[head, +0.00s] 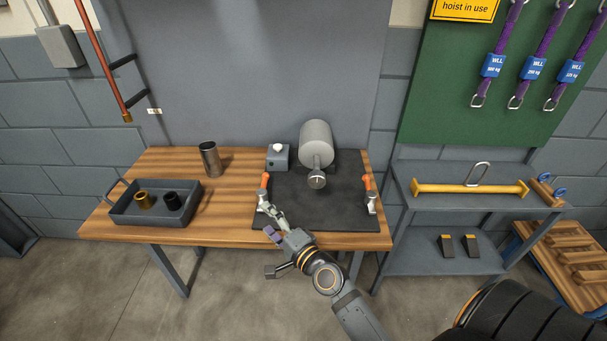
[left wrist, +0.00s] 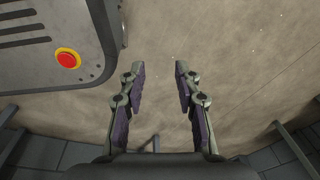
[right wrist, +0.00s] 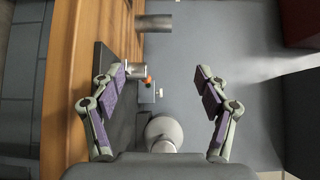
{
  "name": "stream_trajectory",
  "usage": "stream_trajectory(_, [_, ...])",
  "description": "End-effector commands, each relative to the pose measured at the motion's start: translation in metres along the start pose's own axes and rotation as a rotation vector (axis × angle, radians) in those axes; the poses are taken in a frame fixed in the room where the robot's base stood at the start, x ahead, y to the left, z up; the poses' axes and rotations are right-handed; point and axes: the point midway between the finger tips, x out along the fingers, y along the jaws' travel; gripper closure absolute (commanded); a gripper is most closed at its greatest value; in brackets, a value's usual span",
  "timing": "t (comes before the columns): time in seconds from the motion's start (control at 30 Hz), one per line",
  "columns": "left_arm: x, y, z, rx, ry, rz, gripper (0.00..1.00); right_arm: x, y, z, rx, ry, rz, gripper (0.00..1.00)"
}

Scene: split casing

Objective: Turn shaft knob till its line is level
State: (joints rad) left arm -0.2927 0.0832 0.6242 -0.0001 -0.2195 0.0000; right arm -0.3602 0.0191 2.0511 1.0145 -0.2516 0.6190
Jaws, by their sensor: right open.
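The shaft knob (head: 317,181) is a small round end on a shaft at the front of a grey cylindrical casing (head: 316,138), which stands on a dark mat. A pale mark shows on its face, but its angle is too small to tell. My right gripper (head: 273,222) is open and empty over the table's front edge, left of and nearer than the knob. In the right wrist view the open fingers (right wrist: 160,82) frame the bench, with the casing (right wrist: 164,131) low between them. My left gripper (left wrist: 158,70) is open and empty above bare floor, outside the head view.
Orange-handled clamps (head: 264,188) (head: 369,190) stand at both sides of the mat (head: 335,212). A box with a white button (head: 278,156) is left of the casing. A metal cup (head: 210,158) and a tray (head: 152,215) with two rings stand further left.

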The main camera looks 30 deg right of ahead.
Motion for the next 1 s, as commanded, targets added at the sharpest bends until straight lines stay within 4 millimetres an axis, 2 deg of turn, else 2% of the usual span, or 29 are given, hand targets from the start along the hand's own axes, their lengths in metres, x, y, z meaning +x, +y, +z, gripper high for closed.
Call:
stream_trajectory(0.1, [0.003,0.001,-0.002,0.000,0.004,0.001,0.67,0.005,-0.025,-0.028,0.250,0.115,-0.134,0.25])
stream_trajectory(0.23, [0.005,0.005,0.008,-0.002,-0.010,0.005,0.67,0.002,-0.041,-0.069,0.588,0.268,-0.295,0.25])
stream_trajectory(0.33, [0.007,0.006,0.013,-0.002,-0.017,0.006,0.67,-0.006,-0.040,-0.105,0.868,0.400,-0.417,0.25])
stream_trajectory(0.4, [0.009,0.006,0.013,-0.002,-0.017,0.006,0.67,-0.014,-0.030,-0.126,1.051,0.492,-0.490,0.25])
stream_trajectory(0.5, [0.010,0.005,0.011,-0.002,-0.015,0.005,0.67,-0.022,-0.016,-0.144,1.237,0.592,-0.560,0.25])
stream_trajectory(0.6, [0.010,0.005,0.010,-0.001,-0.014,0.005,0.67,-0.026,-0.009,-0.150,1.309,0.633,-0.585,0.25])
stream_trajectory(0.77, [0.008,0.005,0.010,-0.001,-0.013,0.005,0.67,-0.022,-0.010,-0.153,1.313,0.634,-0.587,0.25])
stream_trajectory(1.0, [0.001,0.002,0.008,-0.001,-0.012,0.003,0.67,0.009,-0.013,-0.186,1.306,0.632,-0.587,0.25])
